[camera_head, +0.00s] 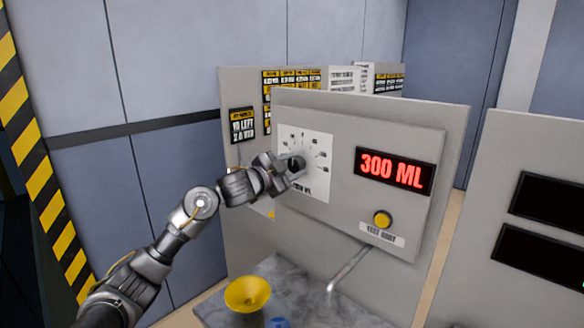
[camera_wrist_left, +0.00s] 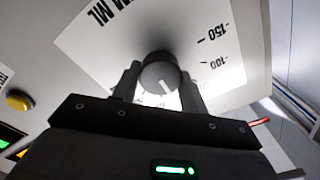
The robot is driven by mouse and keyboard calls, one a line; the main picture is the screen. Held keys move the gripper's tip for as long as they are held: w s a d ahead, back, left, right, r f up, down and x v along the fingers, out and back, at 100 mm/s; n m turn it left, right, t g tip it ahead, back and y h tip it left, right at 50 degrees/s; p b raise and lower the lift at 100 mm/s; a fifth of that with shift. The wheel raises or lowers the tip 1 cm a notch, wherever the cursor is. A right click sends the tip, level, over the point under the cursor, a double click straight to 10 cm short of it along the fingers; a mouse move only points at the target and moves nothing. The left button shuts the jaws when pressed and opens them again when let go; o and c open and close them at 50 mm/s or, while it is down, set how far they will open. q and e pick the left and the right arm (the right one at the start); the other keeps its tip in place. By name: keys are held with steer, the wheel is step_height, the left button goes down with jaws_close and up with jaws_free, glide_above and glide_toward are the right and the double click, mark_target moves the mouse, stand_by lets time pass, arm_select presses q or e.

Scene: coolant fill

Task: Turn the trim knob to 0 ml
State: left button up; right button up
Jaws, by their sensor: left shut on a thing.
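The trim knob (camera_head: 296,165) is a dark round knob on a white dial plate (camera_head: 318,148) on the grey panel. A red display (camera_head: 395,170) reads 300 ML. My right gripper is not in view.
A yellow button (camera_head: 382,219) sits below the display, with a label under it. A metal spout (camera_head: 350,268) sticks out over the grey counter (camera_head: 290,300). A yellow funnel (camera_head: 247,294) and a blue object (camera_head: 279,323) are near it. Another panel (camera_head: 535,150) stands at the right.

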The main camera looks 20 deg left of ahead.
arm_select(q)
steer(key=o, duration=1)
steer(key=shift+s+a+f, duration=0.1)
steer(key=shift+s+a, duration=0.1)
steer(key=shift+s, duration=0.2)
steer(key=b+v, duration=0.3)
steer(key=v, duration=0.7)
steer(key=shift+w, duration=0.1)
